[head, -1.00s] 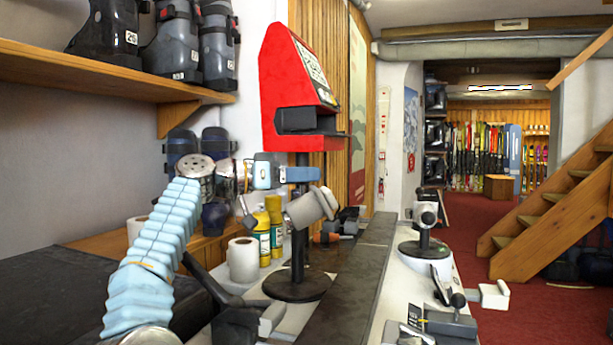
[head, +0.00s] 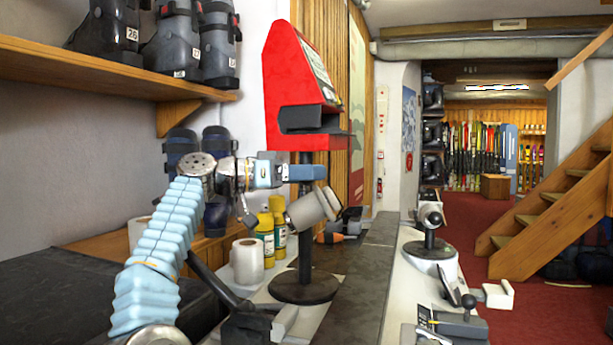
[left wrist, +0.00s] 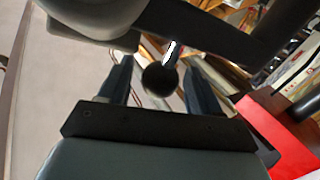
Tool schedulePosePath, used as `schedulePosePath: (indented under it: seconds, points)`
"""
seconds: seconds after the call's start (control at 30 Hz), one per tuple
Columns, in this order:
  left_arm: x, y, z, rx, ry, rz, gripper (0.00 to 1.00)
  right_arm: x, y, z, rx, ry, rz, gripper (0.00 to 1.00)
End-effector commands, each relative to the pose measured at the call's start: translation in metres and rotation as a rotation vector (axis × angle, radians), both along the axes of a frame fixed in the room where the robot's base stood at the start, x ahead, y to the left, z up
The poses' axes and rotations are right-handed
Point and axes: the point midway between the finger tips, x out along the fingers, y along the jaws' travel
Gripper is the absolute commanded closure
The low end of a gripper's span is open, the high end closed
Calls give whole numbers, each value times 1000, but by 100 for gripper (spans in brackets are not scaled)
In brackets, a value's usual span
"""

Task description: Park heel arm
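My left gripper (head: 318,173) reaches in from the left in the head view, at the black post under the red box. In the left wrist view, its two dark blue fingers (left wrist: 158,88) stand apart. A round black knob (left wrist: 157,79) on a short stalk shows between them; I cannot tell whether it lies within their reach. A tilted grey cylinder (head: 310,208) with a pale end sits just below the gripper, by the post. I cannot tell for certain which part is the heel arm. My right gripper does not show.
The red box (head: 295,85) stands above the bench on a post with a round black base (head: 304,288). A white roll (head: 247,261) and yellow bottles (head: 265,238) stand left of it. A white-based device (head: 428,252) stands to the right. Ski boots (head: 180,45) line the shelf.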

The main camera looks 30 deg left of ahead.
Motion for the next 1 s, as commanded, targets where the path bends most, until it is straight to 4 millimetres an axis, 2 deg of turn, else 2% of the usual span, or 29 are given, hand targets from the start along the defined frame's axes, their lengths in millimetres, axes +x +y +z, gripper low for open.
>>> schedulePosePath:
  seconds: [0.27, 0.7, 1.0]
  points:
    - [-2, 2, -1, 0, 2, -1, 37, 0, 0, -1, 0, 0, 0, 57]
    - [-51, 47, -1, -1, 1, 1, 37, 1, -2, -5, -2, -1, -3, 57]
    - [-56, 50, -1, 0, 2, -1, 37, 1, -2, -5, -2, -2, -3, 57]
